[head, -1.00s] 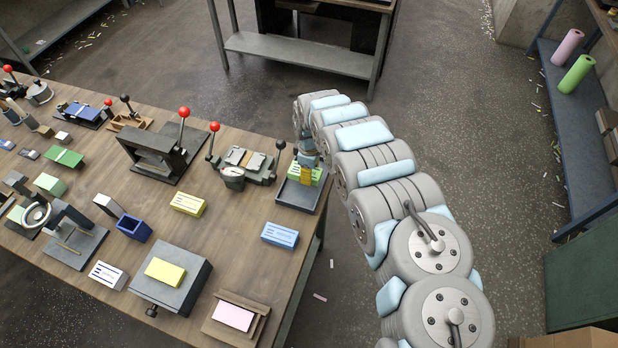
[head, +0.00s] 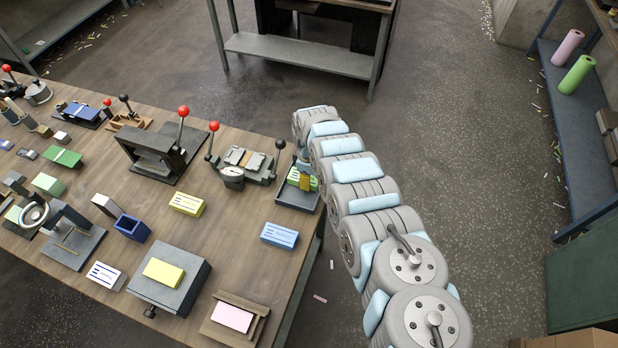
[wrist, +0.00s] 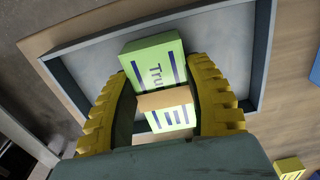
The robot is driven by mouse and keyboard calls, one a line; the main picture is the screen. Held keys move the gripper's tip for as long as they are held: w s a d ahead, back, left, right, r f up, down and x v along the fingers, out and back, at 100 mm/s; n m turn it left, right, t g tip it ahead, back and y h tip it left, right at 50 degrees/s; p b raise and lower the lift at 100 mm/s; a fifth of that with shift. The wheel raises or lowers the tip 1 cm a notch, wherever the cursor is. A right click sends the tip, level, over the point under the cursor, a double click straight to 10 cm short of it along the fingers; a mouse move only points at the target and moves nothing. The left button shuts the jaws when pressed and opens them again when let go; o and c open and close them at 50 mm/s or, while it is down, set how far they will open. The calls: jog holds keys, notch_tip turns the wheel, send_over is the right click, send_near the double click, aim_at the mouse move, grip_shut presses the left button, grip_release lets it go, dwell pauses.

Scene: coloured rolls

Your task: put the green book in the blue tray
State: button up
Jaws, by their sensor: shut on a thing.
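My gripper (head: 305,182) is over the small dark blue-grey tray (head: 284,198) at the table's right edge. In the wrist view its yellow ribbed fingers (wrist: 162,88) are shut around a green book. Two green pieces show between and beyond the fingers: a farther green face with dark blue stripes and "Tru" lettering (wrist: 150,62), and a nearer piece with a brown side and a striped pale green side (wrist: 170,118). I cannot tell surely whether these are separate books. The tray's rim (wrist: 262,50) surrounds them in the wrist view. Contact with the tray floor is unclear.
A blue labelled block (head: 279,235) and a yellow one (head: 187,203) lie nearby on the wooden table (head: 235,255). A small open blue box (head: 132,229) stands farther left.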

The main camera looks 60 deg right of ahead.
jog(key=shift+f, duration=0.1)
jog(key=o, duration=1.2)
jog(key=shift+d+r, duration=0.15)
jog(key=shift+r, duration=0.75)
notch_tip(320, 180, up, 10)
jog(key=shift+r+p, duration=0.2)
jog(key=shift+p, duration=0.25)
